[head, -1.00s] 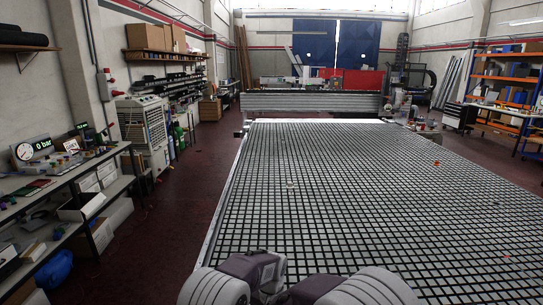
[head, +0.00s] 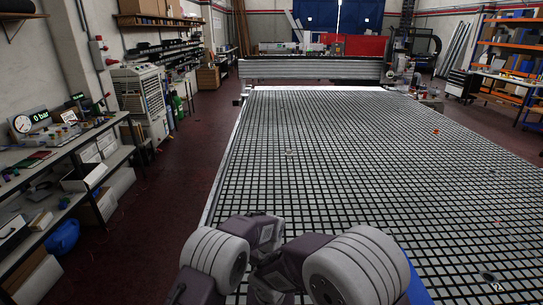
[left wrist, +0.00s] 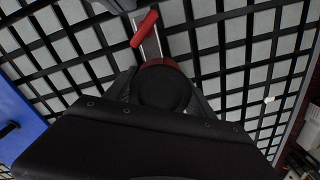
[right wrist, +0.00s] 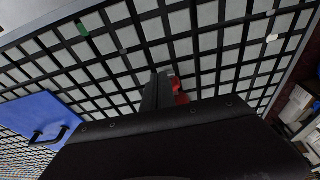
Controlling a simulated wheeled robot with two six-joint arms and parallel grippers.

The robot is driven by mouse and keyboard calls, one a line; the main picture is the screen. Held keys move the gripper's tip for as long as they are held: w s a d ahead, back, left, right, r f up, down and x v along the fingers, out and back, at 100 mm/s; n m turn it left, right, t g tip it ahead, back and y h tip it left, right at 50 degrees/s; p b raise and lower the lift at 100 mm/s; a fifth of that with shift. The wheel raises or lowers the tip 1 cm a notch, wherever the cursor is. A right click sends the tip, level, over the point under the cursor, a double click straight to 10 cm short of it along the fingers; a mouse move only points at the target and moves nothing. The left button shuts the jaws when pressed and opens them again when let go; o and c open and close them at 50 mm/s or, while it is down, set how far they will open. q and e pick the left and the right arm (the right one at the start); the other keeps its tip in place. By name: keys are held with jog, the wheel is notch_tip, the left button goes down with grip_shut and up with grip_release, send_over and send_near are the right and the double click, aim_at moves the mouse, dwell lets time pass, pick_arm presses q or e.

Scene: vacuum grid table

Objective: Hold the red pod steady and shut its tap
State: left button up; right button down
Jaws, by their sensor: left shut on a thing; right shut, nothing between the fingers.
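In the left wrist view the red pod (left wrist: 158,63) shows as a red rim beyond a round black part between my fingers. My left gripper (left wrist: 165,92) is shut on the pod, just above the grid table. The tap's red lever (left wrist: 145,28) lies beyond the pod, slanted across a grey metal strip. My right gripper (right wrist: 157,92) is shut and empty. Red parts (right wrist: 179,90) show just right of its fingertips, partly hidden; I cannot tell whether they touch. In the head view my arm links fill the front, and both grippers and the pod are hidden.
The grid table (head: 330,155) is mostly clear. A blue panel with a black handle (right wrist: 40,118) lies left in the right wrist view. A small dark disc (head: 489,277) lies at the table's front right. A gauge display (head: 40,116) reading 0 bar stands on the left bench.

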jog(key=shift+w+a+r+n, duration=0.15)
jog(key=shift+a+n, duration=0.15)
jog(key=shift+a, duration=1)
jog(key=w+v, duration=0.1)
jog(key=v, duration=0.5)
jog(key=shift+d+r, duration=0.25)
jog(key=shift+d, duration=0.15)
jog(key=shift+d+f, duration=0.35)
jog(key=shift+f, duration=0.7)
jog(key=shift+d+f, duration=0.4)
jog(key=shift+f, duration=0.65)
jog(key=shift+d+f, duration=0.35)
jog(key=shift+f, duration=0.7)
